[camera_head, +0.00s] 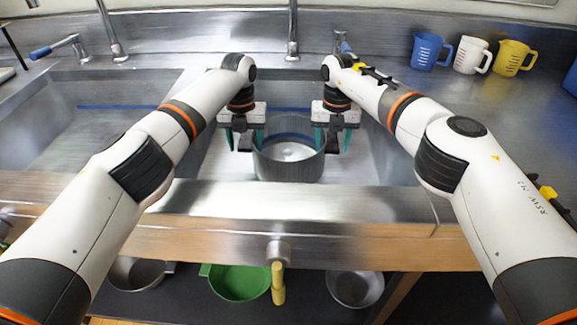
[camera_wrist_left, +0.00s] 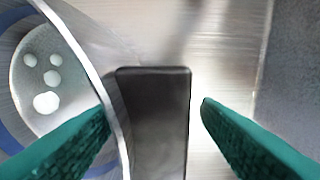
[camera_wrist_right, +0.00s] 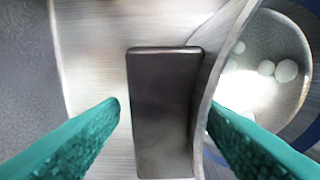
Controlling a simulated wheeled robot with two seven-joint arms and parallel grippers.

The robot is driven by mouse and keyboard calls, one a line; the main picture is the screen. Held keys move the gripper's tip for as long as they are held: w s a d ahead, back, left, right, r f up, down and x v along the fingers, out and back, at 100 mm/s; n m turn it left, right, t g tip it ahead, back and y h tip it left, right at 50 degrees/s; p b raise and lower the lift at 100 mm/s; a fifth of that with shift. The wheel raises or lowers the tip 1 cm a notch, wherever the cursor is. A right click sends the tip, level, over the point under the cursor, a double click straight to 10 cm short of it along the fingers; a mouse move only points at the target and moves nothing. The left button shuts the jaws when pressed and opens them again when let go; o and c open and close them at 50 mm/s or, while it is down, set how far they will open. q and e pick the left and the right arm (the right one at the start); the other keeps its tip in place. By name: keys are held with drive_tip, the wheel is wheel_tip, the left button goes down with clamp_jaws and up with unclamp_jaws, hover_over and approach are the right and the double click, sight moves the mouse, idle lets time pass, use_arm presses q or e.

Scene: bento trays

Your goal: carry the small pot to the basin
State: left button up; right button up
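The small pot (camera_head: 289,171) is a round grey metal pot with two dark flat handles, upright inside the right-hand steel basin (camera_head: 372,172). I cannot tell whether its base touches the basin floor. Several white round spots and a blue band show inside it. My left gripper (camera_head: 245,139) is open at the pot's left side; in the left wrist view its fingers stand apart on both sides of a handle (camera_wrist_left: 155,125). My right gripper (camera_head: 333,139) is open at the right side, its fingers apart around the other handle (camera_wrist_right: 165,115). The inner fingers overlap the pot's wall in view.
A second basin (camera_head: 75,130) lies to the left. Taps (camera_head: 292,35) stand behind. Blue (camera_head: 427,52), white (camera_head: 472,55) and yellow (camera_head: 513,58) measuring cups stand at the back right. Below the counter are a green pan (camera_head: 238,283) and metal bowls (camera_head: 355,288).

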use_arm(q)
drive_tip(key=shift+d, duration=0.1)
use_arm(e)
drive_tip(key=shift+a, duration=0.15)
use_arm(q)
drive_tip(key=shift+r, duration=0.25)
use_arm(e)
drive_tip(key=shift+r, duration=0.1)
use_arm(q)
wheel_tip(320, 180, up, 12)
drive_tip(key=shift+f, duration=0.25)
use_arm(e)
wheel_tip(320, 180, up, 12)
idle(0.5)
